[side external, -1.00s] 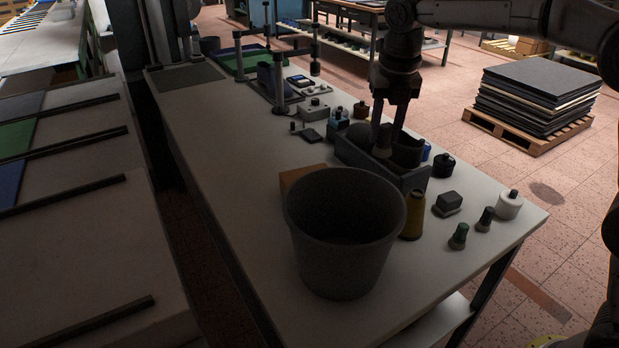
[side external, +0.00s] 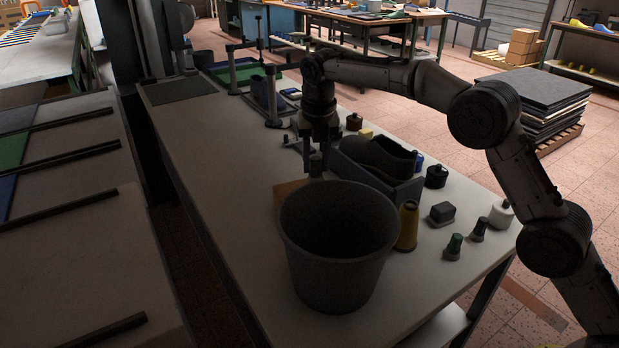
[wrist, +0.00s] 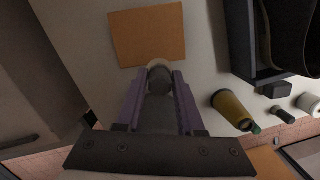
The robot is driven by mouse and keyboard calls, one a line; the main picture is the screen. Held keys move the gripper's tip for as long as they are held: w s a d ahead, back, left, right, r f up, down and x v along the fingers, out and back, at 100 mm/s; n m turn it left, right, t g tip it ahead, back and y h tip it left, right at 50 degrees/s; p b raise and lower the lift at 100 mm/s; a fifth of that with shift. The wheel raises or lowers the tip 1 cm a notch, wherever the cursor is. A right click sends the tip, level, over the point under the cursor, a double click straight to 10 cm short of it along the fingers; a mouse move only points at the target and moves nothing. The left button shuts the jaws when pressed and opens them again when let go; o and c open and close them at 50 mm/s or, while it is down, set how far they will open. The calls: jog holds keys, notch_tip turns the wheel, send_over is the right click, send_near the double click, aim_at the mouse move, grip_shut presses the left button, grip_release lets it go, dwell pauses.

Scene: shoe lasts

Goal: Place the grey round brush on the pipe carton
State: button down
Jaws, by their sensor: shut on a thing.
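My gripper (side external: 317,150) points down above the table, behind the grey bucket and left of the dark crate. In the wrist view its fingers (wrist: 160,82) are shut on the grey round brush (wrist: 159,112), whose pale round end shows between the fingertips. In the side view the brush (side external: 316,164) is a small dark shape below the gripper. The pipe carton (wrist: 148,35) is a flat brown rectangle just beyond the fingertips in the wrist view. In the side view the carton (side external: 288,191) is partly hidden behind the bucket. The brush's height above it is unclear.
The large grey bucket (side external: 338,270) stands in front of the carton. The dark crate (side external: 405,188) with a black shoe-shaped thing is to the right. A yellow cone (side external: 408,226), several small bottles and a grey block (side external: 441,212) stand nearby. The table's left part is clear.

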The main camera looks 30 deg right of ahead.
aim_at(310, 178)
jog(key=shift+w+a+f, duration=0.2)
jog(key=shift+w+f, duration=0.7)
jog(key=shift+f, duration=0.2)
jog(key=shift+w+f, duration=0.1)
jog(key=shift+f, duration=1.55)
jog(key=c, duration=0.5)
grip_release()
jog(key=shift+f, duration=0.15)
jog(key=r, duration=0.4)
jog(key=s+r, duration=0.1)
jog(key=r, duration=0.7)
jog(key=shift+s+a, duration=0.3)
jog(key=shift+a, duration=0.05)
jog(key=shift+r, duration=0.1)
